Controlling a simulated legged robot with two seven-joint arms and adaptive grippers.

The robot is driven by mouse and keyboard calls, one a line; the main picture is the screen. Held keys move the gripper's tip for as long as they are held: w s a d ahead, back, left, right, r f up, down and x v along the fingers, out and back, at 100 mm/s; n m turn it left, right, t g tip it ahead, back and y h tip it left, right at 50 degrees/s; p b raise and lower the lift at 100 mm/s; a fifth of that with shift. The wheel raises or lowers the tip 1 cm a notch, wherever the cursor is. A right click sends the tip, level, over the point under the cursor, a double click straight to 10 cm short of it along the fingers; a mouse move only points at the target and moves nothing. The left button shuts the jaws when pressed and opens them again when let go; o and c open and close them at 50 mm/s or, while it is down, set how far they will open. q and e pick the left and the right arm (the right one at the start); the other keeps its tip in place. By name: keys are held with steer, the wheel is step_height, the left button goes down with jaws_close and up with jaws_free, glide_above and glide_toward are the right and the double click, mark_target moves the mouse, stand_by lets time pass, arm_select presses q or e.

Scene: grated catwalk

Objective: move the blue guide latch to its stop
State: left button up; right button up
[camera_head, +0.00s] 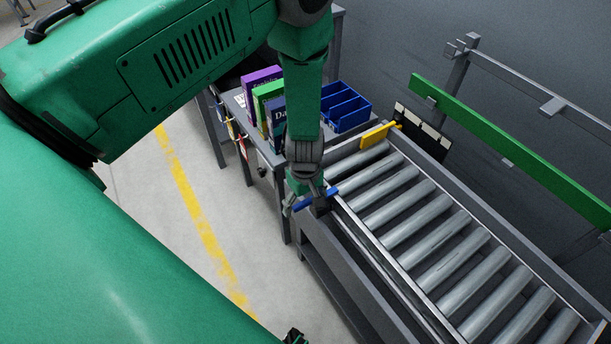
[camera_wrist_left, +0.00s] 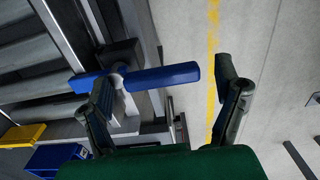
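I cannot tell whether either touches. A small dark part at the head view's bottom edge may be my right gripper.
The roller conveyor (camera_head: 424,233) runs to the lower right, with a yellow piece (camera_head: 376,134) at its far end. A side table holds upright boxes (camera_head: 266,101) and a blue bin (camera_head: 344,107). A green rail (camera_head: 508,155) stands behind. The floor at left is clear.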

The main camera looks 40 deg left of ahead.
mark_target(305, 201)
arm_select(q)
steer(key=shift+r, duration=0.3)
step_height(305, 201, up, 11)
steer(key=shift+r, duration=0.1)
stand_by(0.4)
